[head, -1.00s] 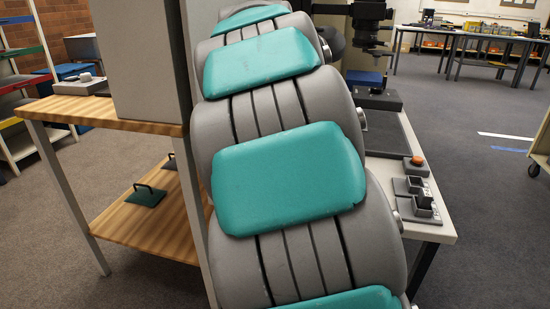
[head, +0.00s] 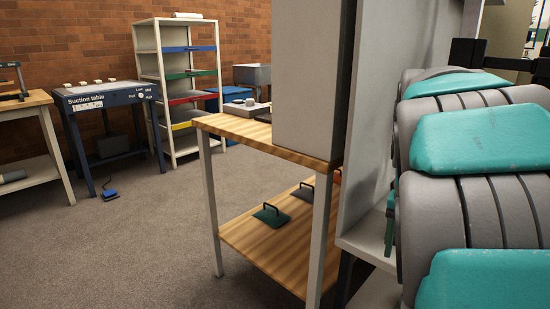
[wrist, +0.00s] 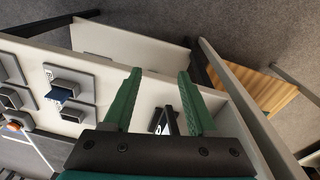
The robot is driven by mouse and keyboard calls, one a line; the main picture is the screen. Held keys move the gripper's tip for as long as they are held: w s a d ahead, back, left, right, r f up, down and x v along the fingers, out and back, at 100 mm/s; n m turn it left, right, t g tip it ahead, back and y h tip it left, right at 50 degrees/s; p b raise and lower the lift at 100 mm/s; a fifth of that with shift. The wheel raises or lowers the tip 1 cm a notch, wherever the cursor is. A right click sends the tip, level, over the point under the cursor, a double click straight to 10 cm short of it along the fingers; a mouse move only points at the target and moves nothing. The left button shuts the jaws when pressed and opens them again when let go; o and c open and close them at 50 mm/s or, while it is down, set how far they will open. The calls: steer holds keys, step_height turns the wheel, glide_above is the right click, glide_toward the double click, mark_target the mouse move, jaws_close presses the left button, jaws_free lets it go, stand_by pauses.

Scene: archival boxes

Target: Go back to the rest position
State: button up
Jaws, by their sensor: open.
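My gripper (wrist: 160,98) shows in the wrist view with its two green fingers apart and nothing between them. It hangs above a pale bench top (wrist: 222,106), near its edge. In the head view my arm fills the right side, and the fingers are mostly hidden behind it.
A wooden two-level table (head: 250,128) stands left of my arm, with a tall grey cabinet (head: 305,80) on it and weights with handles (head: 271,214) on its lower shelf. A suction table (head: 112,97) and a shelf rack (head: 150,75) stand farther back. Open carpet lies at left.

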steer(key=s+a+f+n+g, duration=0.1)
steer(key=s+a+f+n, duration=0.2)
steer(key=s+a+f, duration=0.3)
steer(key=s+a+f+n+g+y+p, duration=0.1)
steer(key=s+a+f+n, duration=0.3)
steer(key=s, duration=1.2)
steer(key=a+f, duration=0.1)
steer(key=a, duration=0.3)
steer(key=shift+s+f+n, duration=0.15)
steer(key=shift+f+n, duration=0.15)
steer(key=shift+f, duration=0.1)
steer(key=shift+a, duration=0.1)
steer(key=shift+c, duration=0.6)
